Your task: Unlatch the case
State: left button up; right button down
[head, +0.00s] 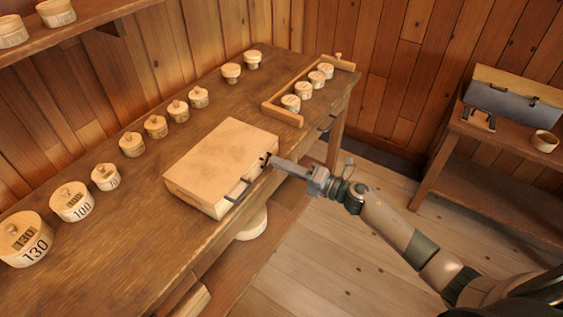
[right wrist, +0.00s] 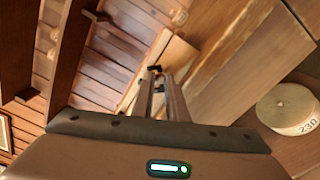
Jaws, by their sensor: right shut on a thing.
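The wooden case (head: 222,160) lies closed on the workbench near its front edge. A dark handle (head: 238,191) is on its front side, and a small dark latch (head: 265,159) shows near its right front corner. My right gripper (head: 273,160) reaches in from the right, its fingertips at that latch. In the right wrist view the fingers (right wrist: 162,88) are close together with a small dark piece, which looks like the latch, at their tips. The case shows only in part there, behind the fingers. My left gripper is not in view.
A side table (head: 500,135) holds an open case (head: 520,100).

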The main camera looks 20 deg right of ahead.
jog(key=shift+f+m, duration=0.25)
jog(key=shift+m, duration=0.75)
jog(key=c, duration=1.7)
grip_release()
jog(key=shift+d, duration=0.1)
jog(key=shift+c, duration=0.2)
